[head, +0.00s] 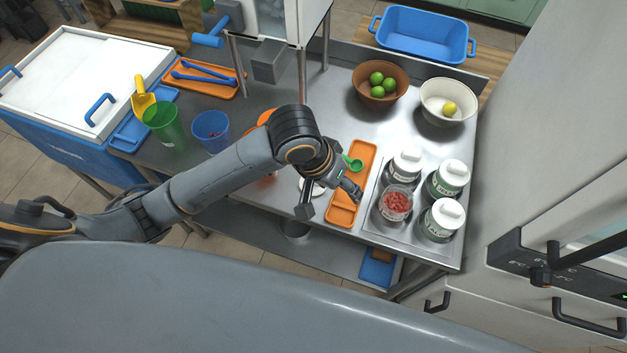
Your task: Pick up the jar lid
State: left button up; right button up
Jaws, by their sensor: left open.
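A white round piece (318,189), which looks like the loose jar lid, lies on the steel table, mostly hidden under my left gripper. An open jar with red contents (396,203) stands on a metal tray at the right. My left gripper (331,201) is open, with its fingers spread above the table between the white piece and an orange tray (365,158). I cannot tell whether it touches the white piece. My right gripper is not in view.
Several jars stand together, and three have white lids, such as the front one (442,219). A green scoop (354,164) lies on the orange tray. A brown bowl of limes (380,95) and a white bowl (446,103) stand behind. Blue (211,130) and green (165,124) cups stand left.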

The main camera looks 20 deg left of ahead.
pick_arm(q)
jog(key=w+a+r+n+g+y, duration=0.1)
jog(key=w+a+r+n+y, duration=0.25)
jog(key=a, duration=0.35)
jog(key=shift+m, duration=0.45)
jog(key=f, duration=0.2)
jog(key=w+f, duration=0.1)
jog(key=f, duration=0.4)
jog(key=shift+w+f, duration=0.15)
jog(key=shift+f, duration=0.05)
jog(key=shift+w+a+f+p, duration=0.1)
jog(key=shift+w+f+p, duration=0.15)
jog(key=shift+f, duration=0.7)
jog(key=shift+w+d+f+p, duration=0.1)
jog(key=shift+w+f+p, duration=0.1)
jog(key=shift+f, duration=0.75)
jog(key=shift+w+a+f+p, duration=0.15)
jog(key=shift+f+p, duration=0.1)
jog(key=shift+f, duration=0.7)
jog(key=c, duration=0.9)
